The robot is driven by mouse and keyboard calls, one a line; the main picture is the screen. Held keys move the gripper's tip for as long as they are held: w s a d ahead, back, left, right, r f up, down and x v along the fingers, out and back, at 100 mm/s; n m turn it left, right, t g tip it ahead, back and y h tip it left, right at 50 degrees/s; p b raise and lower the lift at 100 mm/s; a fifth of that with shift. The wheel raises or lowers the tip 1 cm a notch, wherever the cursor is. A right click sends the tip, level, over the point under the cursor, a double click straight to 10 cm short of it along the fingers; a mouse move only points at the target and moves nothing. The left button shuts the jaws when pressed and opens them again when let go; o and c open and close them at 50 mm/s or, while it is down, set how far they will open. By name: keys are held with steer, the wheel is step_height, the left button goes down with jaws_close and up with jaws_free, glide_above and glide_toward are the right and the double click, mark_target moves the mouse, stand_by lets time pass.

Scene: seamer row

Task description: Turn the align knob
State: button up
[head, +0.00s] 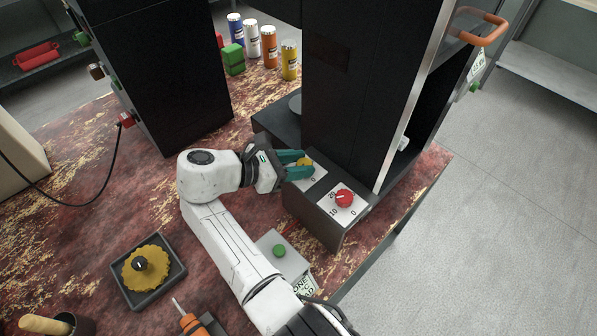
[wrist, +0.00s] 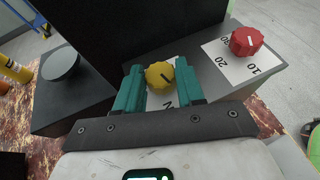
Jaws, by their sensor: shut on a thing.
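A yellow knob (wrist: 160,75) with a dark pointer line sits on a white dial plate on the machine's sloped front panel. It also shows in the head view (head: 305,161), partly covered by my gripper. My gripper (head: 296,164) has teal fingers and is shut on the yellow knob, one finger on each side. In the wrist view the fingers (wrist: 157,82) stand either side of it. A red knob (head: 344,198) with a white pointer sits beside it on its own numbered plate; it also shows in the wrist view (wrist: 246,41). The label under the yellow knob is mostly hidden.
Several colored cans (head: 269,47) and a green block (head: 233,59) stand behind. A grey box with a green button (head: 279,250) lies near my forearm. A black tray (head: 175,270) holds a yellow gear. An orange-handled tool (head: 190,322) lies at the front.

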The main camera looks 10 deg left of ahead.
steer(key=m+g+b, duration=0.1)
steer(key=b, duration=0.1)
steer(key=f+m+g+h+b, duration=0.1)
steer(key=b, duration=0.1)
steer(key=shift+w+a+g, duration=0.1)
steer(key=shift+w+g, duration=0.1)
steer(key=shift+g, duration=0.1)
steer(key=m+b, duration=0.1)
steer(key=b, duration=0.1)
steer(key=g+b, duration=0.1)
steer(key=b, duration=0.1)
steer(key=shift+w+r+m+g+h+b, duration=0.1)
steer(key=shift+w+m+g+h+b, duration=0.1)
steer(key=shift+m+g+h+b, duration=0.15)
steer(key=shift+r+m+g+b, duration=0.1)
steer(key=shift+m+g+b, duration=0.3)
steer(key=shift+b, duration=0.75)
steer(key=shift+r+m+g+b, duration=0.2)
steer(key=shift+m+g+b, duration=0.15)
steer(key=shift+b, duration=0.25)
steer(key=o, duration=1)
steer(key=shift+r, duration=0.15)
